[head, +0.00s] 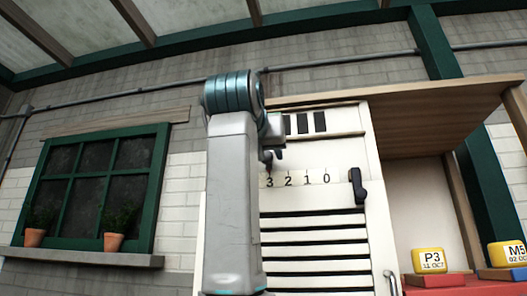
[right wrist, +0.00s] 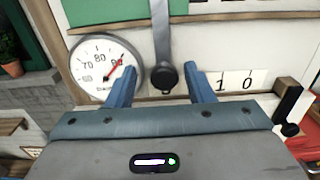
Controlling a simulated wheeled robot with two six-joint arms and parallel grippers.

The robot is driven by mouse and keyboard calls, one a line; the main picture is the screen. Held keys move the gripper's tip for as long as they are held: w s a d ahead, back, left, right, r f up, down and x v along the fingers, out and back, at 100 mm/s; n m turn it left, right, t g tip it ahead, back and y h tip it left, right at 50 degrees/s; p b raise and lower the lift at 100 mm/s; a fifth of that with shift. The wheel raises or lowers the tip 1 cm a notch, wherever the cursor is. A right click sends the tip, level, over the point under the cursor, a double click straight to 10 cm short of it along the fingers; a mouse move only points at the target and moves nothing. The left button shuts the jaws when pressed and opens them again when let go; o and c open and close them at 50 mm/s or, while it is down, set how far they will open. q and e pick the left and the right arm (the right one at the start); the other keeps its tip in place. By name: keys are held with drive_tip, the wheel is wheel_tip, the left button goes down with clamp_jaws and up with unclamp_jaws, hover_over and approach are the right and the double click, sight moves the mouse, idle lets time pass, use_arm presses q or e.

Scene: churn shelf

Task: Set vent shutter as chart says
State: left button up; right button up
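The white vent shutter panel (head: 315,252) has dark horizontal slots and a scale (head: 297,179) reading 3, 2, 1, 0. A black handle (head: 358,186) sits right of the 0; it also shows at the right in the right wrist view (right wrist: 289,100). My right gripper (head: 270,156) is at the scale's left end, partly hidden by my arm. Contact cannot be told. My left gripper is not in view.
A round dial (right wrist: 106,68) with a red needle near 90 is left of the lever. At the right are a wooden shelf and yellow blocks marked P3 (head: 429,261) and M5 (head: 508,253). A green window (head: 97,185) with potted plants is at left.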

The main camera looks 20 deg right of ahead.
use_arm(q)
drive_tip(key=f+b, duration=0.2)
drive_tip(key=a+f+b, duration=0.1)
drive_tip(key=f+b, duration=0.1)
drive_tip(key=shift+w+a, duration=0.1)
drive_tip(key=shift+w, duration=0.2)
use_arm(e)
drive_tip(key=v, duration=1)
drive_tip(key=shift+s+a, duration=0.2)
drive_tip(key=shift+a, duration=0.2)
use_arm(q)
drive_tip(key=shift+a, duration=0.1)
